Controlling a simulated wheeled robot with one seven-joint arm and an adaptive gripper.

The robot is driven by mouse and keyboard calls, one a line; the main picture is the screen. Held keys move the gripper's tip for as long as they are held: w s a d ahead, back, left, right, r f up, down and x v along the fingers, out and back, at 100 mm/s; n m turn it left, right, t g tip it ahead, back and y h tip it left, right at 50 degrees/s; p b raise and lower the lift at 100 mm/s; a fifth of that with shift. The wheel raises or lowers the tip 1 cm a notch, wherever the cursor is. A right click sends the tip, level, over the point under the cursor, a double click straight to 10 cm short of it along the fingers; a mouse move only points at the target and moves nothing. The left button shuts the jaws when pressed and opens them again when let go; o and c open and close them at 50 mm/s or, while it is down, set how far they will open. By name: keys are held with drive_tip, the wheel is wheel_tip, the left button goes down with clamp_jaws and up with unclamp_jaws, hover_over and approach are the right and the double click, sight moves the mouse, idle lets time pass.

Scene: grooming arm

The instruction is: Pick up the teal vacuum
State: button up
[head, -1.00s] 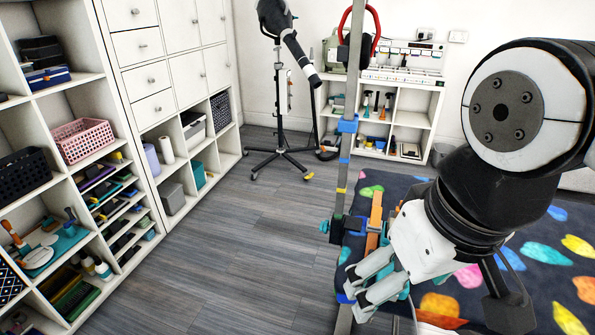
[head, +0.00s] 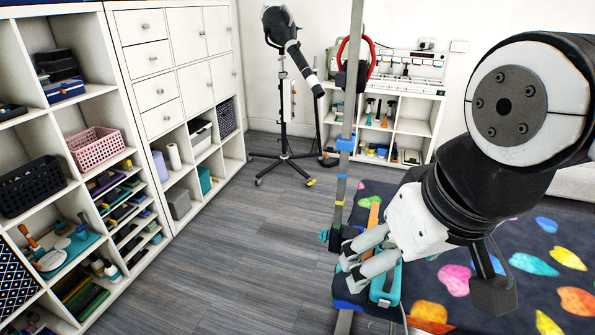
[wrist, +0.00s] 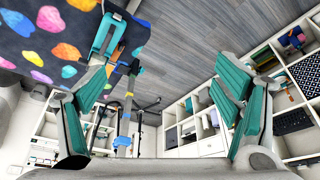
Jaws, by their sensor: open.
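A teal object (head: 385,286), which looks like the teal vacuum, lies on the narrow dark grooming table (head: 349,291), partly hidden behind my gripper in the head view. A teal piece with a grey part also shows in the wrist view (wrist: 104,35), at upper left beside the left finger. My gripper (head: 348,266) is open and empty, with its fingers apart above the table and close to the teal object in the picture. Whether they touch cannot be told. In the wrist view my gripper (wrist: 162,72) has teal pads and bare floor between its fingers.
A grey upright post (head: 341,180) with blue clamps stands just past my fingers. White shelves (head: 120,210) line the left. A dryer on a wheeled stand (head: 285,130) and a low shelf (head: 410,120) are behind. The wooden floor (head: 245,240) between is clear.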

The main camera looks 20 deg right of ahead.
drive_tip(key=shift+o, duration=0.4)
drive_tip(key=w+d+f+n+g+h+p, duration=0.2)
drive_tip(key=w+d+f+n+g+h, duration=0.15)
drive_tip(key=w+d+n, duration=0.85)
drive_tip(key=w+d+f+n+y, duration=0.1)
drive_tip(key=w+d+f+n, duration=0.1)
drive_tip(key=f+n, duration=0.3)
drive_tip(key=w+d+f+n+y+p, duration=0.1)
drive_tip(key=w+d+f+n, duration=0.2)
drive_tip(key=w+f+n, duration=0.2)
drive_tip(key=w+d+f+n+y, duration=0.1)
drive_tip(key=w+d+f+n, duration=0.1)
drive_tip(key=f+n, duration=0.3)
drive_tip(key=shift+w+d+f+n+g+y+p, duration=0.15)
drive_tip(key=shift+w+d+n+g, duration=0.05)
drive_tip(key=shift+w+n, duration=0.25)
drive_tip(key=shift+w+d+f+n+g+y+p, duration=0.1)
drive_tip(key=shift+w+d+n+g+p, duration=0.05)
drive_tip(key=shift+w+n, duration=0.3)
drive_tip(key=shift+d+f, duration=0.1)
drive_tip(key=shift+f, duration=0.15)
wheel_tip(320, 180, down, 8)
drive_tip(key=shift+f+b, duration=0.15)
drive_tip(key=shift+b, duration=0.25)
drive_tip(key=shift+s+f, duration=0.2)
drive_tip(key=shift+f, duration=2.5)
